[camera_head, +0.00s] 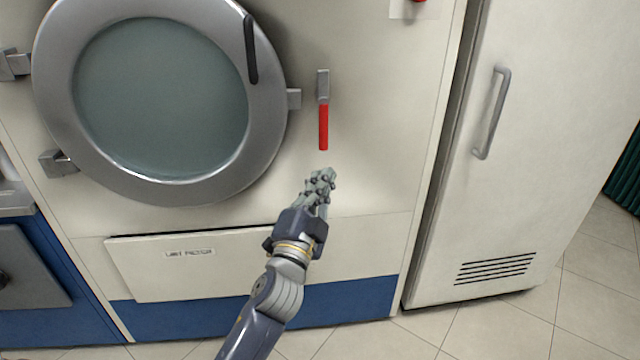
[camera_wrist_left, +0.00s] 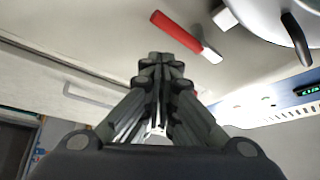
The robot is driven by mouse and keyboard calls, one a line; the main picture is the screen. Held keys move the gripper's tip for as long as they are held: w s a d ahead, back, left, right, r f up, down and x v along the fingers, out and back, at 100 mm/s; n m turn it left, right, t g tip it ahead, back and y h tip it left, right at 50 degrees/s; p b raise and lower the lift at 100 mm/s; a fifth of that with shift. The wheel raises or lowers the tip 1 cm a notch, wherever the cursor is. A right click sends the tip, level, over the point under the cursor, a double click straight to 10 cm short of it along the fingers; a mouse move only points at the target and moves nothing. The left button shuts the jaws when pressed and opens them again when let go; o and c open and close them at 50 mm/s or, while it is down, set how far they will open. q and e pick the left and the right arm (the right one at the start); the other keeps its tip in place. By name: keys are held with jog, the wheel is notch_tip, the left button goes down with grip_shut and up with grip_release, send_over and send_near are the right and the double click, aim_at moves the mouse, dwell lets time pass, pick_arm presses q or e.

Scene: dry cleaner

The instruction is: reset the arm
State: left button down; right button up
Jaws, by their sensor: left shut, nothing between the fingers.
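My left gripper (camera_head: 321,180) is shut and empty in the head view, in front of the pale machine front and just below a red-handled lever (camera_head: 323,127). The lever hangs straight down from its grey metal mount, and the gripper looks apart from it. The left wrist view shows the shut fingers (camera_wrist_left: 160,62) in the middle, with the red lever handle (camera_wrist_left: 176,32) beyond their tips. My right gripper is in neither view.
A round machine door (camera_head: 165,100) with a dark handle (camera_head: 250,50) is closed, left of the lever. A tall pale cabinet (camera_head: 530,150) with a grey handle (camera_head: 491,112) stands right. Tiled floor (camera_head: 510,325) shows at the bottom right.

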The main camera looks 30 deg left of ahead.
pick_arm(q)
jog(key=shift+s, duration=0.3)
jog(key=shift+f, duration=0.15)
